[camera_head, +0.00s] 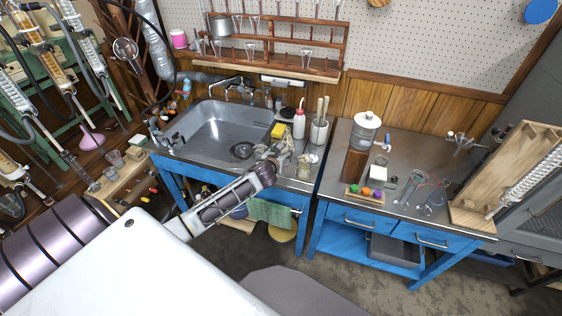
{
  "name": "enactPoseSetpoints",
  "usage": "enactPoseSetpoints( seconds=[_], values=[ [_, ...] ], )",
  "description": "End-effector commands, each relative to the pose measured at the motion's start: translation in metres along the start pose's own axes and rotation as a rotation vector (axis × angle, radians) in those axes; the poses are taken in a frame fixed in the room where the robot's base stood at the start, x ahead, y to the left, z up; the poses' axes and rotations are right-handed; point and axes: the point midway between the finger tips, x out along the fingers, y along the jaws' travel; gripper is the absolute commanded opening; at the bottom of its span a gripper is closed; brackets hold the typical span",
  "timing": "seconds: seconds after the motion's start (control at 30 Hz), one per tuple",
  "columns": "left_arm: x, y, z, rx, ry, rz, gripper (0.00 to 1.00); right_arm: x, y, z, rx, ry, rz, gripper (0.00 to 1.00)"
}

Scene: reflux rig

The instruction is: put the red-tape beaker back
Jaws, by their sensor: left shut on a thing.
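My left gripper (279,160) reaches in from the lower left to the front right corner of the sink unit. It is shut on a small glass beaker (285,149), mostly hidden by the fingers, at the sink's right edge. I cannot make out any red tape on it. Another glass vessel (304,168) stands on the counter just right of the gripper. More small glass beakers (115,158) stand on a wooden bench at the left. My right gripper is not in view.
The steel sink (214,128) is left of the gripper. A yellow sponge (278,130), a white wash bottle (299,124) and a brush pot (320,128) stand behind it. A wooden drying rack (275,45) hangs above.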

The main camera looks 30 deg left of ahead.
Motion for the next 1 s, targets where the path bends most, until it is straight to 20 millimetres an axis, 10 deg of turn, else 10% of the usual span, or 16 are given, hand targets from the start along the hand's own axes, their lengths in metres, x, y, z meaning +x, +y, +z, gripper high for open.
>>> enactPoseSetpoints(
  seconds=[1.0],
  values=[
    [0.015, 0.0, -0.037, 0.0, -0.001, -0.001, 0.15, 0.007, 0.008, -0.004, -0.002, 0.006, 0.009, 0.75]
  ],
)
